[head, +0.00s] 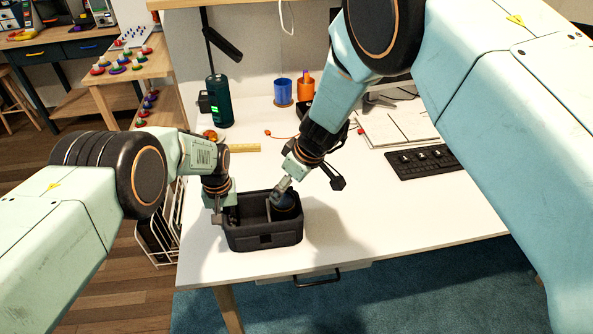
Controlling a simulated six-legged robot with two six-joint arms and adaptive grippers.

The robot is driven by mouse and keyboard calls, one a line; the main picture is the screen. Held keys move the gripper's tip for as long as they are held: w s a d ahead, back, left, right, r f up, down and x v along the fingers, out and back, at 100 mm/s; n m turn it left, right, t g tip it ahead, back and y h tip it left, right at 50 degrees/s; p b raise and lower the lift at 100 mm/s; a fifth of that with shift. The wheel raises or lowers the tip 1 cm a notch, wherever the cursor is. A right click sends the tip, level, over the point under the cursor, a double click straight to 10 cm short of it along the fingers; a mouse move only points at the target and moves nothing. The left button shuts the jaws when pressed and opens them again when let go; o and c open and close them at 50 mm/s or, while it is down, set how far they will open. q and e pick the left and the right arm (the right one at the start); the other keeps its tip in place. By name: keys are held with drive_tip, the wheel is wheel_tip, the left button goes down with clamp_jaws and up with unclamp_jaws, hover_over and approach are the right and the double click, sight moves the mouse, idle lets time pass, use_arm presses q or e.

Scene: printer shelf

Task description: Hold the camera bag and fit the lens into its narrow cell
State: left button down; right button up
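The black camera bag (265,239) is an open box near the table's front left edge, with a divider between its cells. My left gripper (222,213) is at the bag's left wall, one finger outside and the other over the inside, and appears shut on that wall. My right gripper (282,188) points down over the right-hand cell. It appears shut on the dark round lens (286,203), which sits at or partly inside the mouth of that cell. The lens's lower part is hidden, so its depth cannot be told.
The white table (370,225) is clear right of the bag. A black keyboard (424,162) and an open notebook (398,126) lie at the right. A yellow ruler (245,148) lies behind the bag.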

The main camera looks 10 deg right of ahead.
drive_tip(key=v, duration=0.7)
drive_tip(key=shift+f, duration=0.1)
use_arm(q)
drive_tip(key=c, duration=1.3)
unclamp_jaws()
wheel_tip(320, 180, up, 12)
drive_tip(key=shift+r, duration=0.1)
